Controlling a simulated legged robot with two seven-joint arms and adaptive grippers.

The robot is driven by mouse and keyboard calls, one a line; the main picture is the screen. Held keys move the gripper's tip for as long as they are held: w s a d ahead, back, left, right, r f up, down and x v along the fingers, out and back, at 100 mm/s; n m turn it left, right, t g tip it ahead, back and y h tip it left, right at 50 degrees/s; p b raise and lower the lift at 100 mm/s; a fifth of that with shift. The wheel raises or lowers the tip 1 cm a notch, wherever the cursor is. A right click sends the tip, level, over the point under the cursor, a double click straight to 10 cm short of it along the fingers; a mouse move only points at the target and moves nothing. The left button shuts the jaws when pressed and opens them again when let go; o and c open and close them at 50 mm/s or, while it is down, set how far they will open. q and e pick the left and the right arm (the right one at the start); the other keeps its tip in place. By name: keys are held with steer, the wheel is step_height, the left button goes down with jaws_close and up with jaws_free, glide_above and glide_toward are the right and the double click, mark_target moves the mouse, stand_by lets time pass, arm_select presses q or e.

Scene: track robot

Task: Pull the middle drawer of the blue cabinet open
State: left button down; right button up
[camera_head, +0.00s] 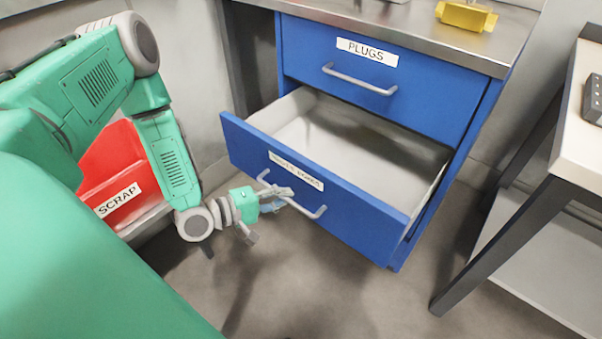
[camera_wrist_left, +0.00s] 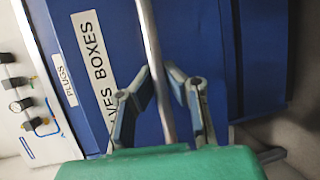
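The blue cabinet (camera_head: 383,74) has a top drawer labelled PLUGS. The drawer below it (camera_head: 345,213), labelled VALVES BOXES, stands far out, and its pale inside shows empty where visible. Its bar handle (camera_head: 317,213) runs across the front and also crosses the left wrist view (camera_wrist_left: 158,80). My left gripper (camera_head: 280,195) is at the left part of this handle. In the left wrist view its two fingers (camera_wrist_left: 160,72) lie on both sides of the bar, tips close against it, so it looks shut on the handle. My right gripper is not in view.
A red SCRAP bin (camera_head: 112,168) stands left of the cabinet, behind my left arm. A yellow object (camera_head: 466,15) lies on the cabinet top. A table with a dark leg (camera_head: 500,243) stands at the right. The floor before the drawer is clear.

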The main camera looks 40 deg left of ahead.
arm_select(q)
steer(key=s, duration=0.7)
steer(key=shift+a+f+p, duration=0.2)
steer(key=shift+a+p, duration=0.1)
steer(key=shift+p, duration=0.05)
steer(key=shift+s, duration=0.1)
steer(key=c, duration=1.6)
jaws_free()
steer(key=shift+r, duration=0.1)
steer(key=v, duration=1.1)
steer(key=shift+s+a, duration=0.3)
steer(key=shift+s, duration=0.05)
